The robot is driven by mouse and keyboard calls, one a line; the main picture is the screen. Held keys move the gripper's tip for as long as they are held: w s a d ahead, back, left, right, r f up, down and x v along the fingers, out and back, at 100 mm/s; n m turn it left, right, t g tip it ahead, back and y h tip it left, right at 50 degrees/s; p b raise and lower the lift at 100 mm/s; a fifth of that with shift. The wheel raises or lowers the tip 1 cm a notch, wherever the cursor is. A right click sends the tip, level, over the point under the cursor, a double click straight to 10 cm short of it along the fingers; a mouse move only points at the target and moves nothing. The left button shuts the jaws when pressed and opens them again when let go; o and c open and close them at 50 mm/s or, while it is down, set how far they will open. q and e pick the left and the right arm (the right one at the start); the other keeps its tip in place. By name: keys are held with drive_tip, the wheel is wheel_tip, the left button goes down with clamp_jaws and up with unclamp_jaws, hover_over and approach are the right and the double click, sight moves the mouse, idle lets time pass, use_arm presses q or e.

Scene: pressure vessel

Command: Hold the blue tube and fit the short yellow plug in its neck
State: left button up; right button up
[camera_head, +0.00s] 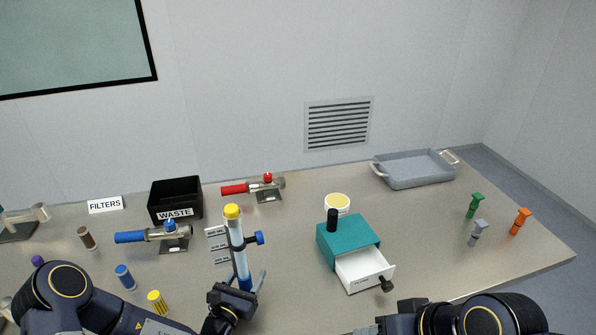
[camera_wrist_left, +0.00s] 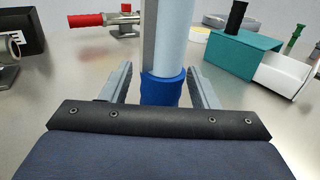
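The blue tube (camera_head: 238,245) stands upright at a grey post, its body pale blue and its foot darker blue. A yellow piece (camera_head: 232,211) sits on its top; I cannot tell whether this is a plug or part of the tube. A short yellow plug with dark marks (camera_head: 157,302) stands on the table to the left. My left gripper (camera_head: 241,280) is open, its fingers on either side of the tube's blue foot (camera_wrist_left: 162,88), with gaps showing in the left wrist view. My right arm shows at the bottom right, but its gripper's fingers are hidden.
Blue (camera_head: 124,277) and brown (camera_head: 87,238) plugs stand left. Behind are a blue-handled valve (camera_head: 150,235), black waste bin (camera_head: 176,200) and red-handled valve (camera_head: 262,188). Right are a teal box (camera_head: 347,240) with open drawer, grey tray (camera_head: 415,171) and several coloured pieces.

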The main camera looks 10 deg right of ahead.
use_arm(q)
drive_tip(key=shift+r, duration=0.1)
drive_tip(key=v, duration=1.2)
